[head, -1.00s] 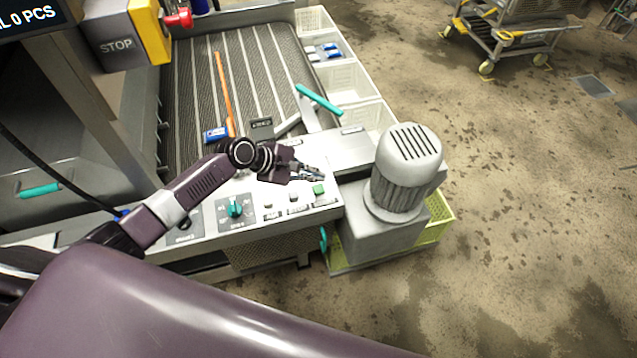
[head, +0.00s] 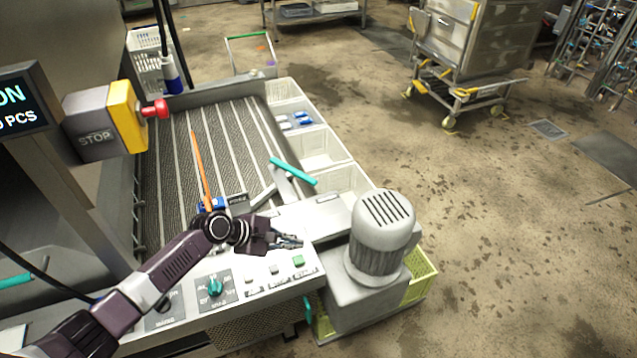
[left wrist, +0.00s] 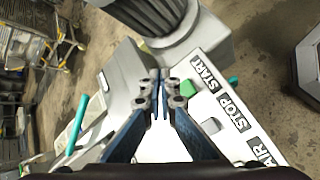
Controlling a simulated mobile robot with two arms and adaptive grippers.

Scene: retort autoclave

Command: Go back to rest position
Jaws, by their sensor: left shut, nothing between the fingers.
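My left gripper (head: 289,242) is shut and empty. In the head view it hovers over the control panel (head: 240,298), just above the green START button (head: 299,260). In the left wrist view its fingertips (left wrist: 159,80) meet in the middle of the picture. The green button (left wrist: 187,88) shows right of the fingers there, beside the START label. I cannot tell how far above the panel the fingers are. My right gripper is not in view.
A grey motor (head: 381,235) stands right of the panel. A teal-handled lever (head: 293,171) rises behind the gripper. Behind lies a ribbed conveyor bed (head: 170,150) with white bins (head: 322,150) along its right side. A cart (head: 465,85) stands far right. Open floor lies right of the machine.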

